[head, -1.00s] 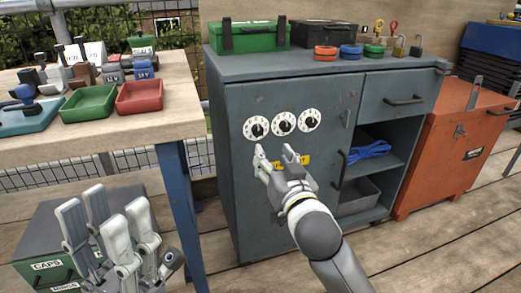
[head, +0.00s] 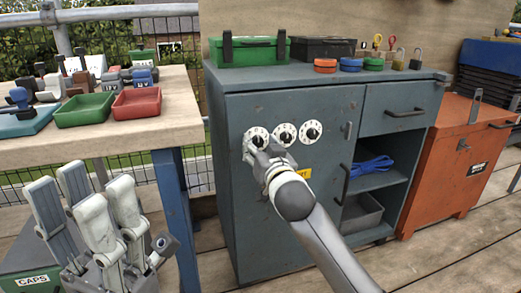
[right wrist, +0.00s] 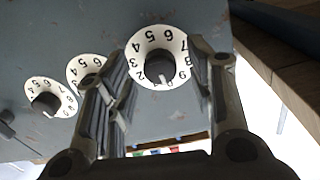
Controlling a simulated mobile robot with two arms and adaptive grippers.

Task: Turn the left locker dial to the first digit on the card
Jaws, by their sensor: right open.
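Three white dials with black knobs sit in a row on the grey locker door. The left dial (head: 254,134) is partly behind my right gripper (head: 262,151). In the right wrist view, the left dial (right wrist: 157,40) shows its digits around a dark knob, between the two open fingers of my right gripper (right wrist: 161,88). I cannot tell whether the fingers touch it. The middle dial (head: 285,134) and right dial (head: 311,132) are clear of the gripper. A yellow label (head: 304,173) below them is partly hidden and unreadable. My left gripper (head: 84,195) is open and empty at the lower left.
The grey cabinet (head: 290,220) has an open shelf with a blue cable (head: 372,166). A wooden table (head: 120,137) with green and red trays stands to the left. An orange cabinet (head: 450,165) stands to the right.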

